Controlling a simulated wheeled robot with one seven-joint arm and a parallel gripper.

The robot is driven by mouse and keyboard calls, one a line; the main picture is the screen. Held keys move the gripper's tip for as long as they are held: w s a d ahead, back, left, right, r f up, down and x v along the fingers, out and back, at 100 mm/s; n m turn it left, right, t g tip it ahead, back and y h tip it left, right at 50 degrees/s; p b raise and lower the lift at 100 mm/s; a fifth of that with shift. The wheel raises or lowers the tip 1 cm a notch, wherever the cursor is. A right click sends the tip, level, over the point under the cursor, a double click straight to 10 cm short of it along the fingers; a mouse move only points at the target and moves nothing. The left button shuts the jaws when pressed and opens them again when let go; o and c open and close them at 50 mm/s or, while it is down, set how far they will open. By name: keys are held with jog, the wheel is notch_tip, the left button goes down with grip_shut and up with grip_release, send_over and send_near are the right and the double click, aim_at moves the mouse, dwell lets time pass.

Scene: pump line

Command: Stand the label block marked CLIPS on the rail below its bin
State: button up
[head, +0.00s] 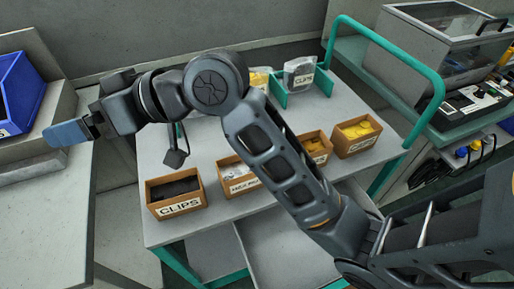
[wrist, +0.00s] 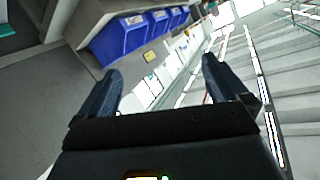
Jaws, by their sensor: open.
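My gripper (head: 66,132) reaches out to the left above the grey bench in the head view. In the wrist view my gripper (wrist: 162,78) has its two dark blue fingers wide apart with nothing held between them. Several blue bins (wrist: 122,40) stand in a row beyond the fingers; one blue bin (head: 20,92) shows at the left edge of the head view. A small tan block (wrist: 150,56) lies on the grey surface in front of the bins; its marking is too small to read. I cannot make out a block marked CLIPS or the rail clearly.
A cart (head: 218,222) with a green handle (head: 405,58) holds several wooden bins, one labelled CLIPS (head: 175,194). The grey bench (head: 50,215) at left is mostly clear. A clear-lidded machine (head: 440,40) stands at right.

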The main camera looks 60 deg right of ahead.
jog(key=s+d+f+n+g+h+b, duration=0.1)
jog(key=s+d+f+g, duration=0.3)
jog(key=d, duration=0.5)
jog(key=s+d+f+n+g+h+b, duration=0.1)
jog(key=s+d+f+g+h, duration=0.3)
jog(key=d, duration=0.5)
jog(key=s+d+f+n+g+h+b, duration=0.1)
jog(key=s+d+f+g+h, duration=0.2)
jog(key=s+d+f, duration=0.3)
jog(key=shift+s+d+n+g, duration=0.2)
jog(key=shift+d+g, duration=0.1)
jog(key=shift+d, duration=0.65)
jog(key=shift+s+d+n+g, duration=0.15)
jog(key=shift+d+g, duration=0.15)
jog(key=shift+d, duration=0.65)
jog(key=shift+s+f, duration=0.15)
jog(key=shift+f, duration=3.55)
jog(key=shift+r, duration=0.1)
jog(key=c, duration=1.1)
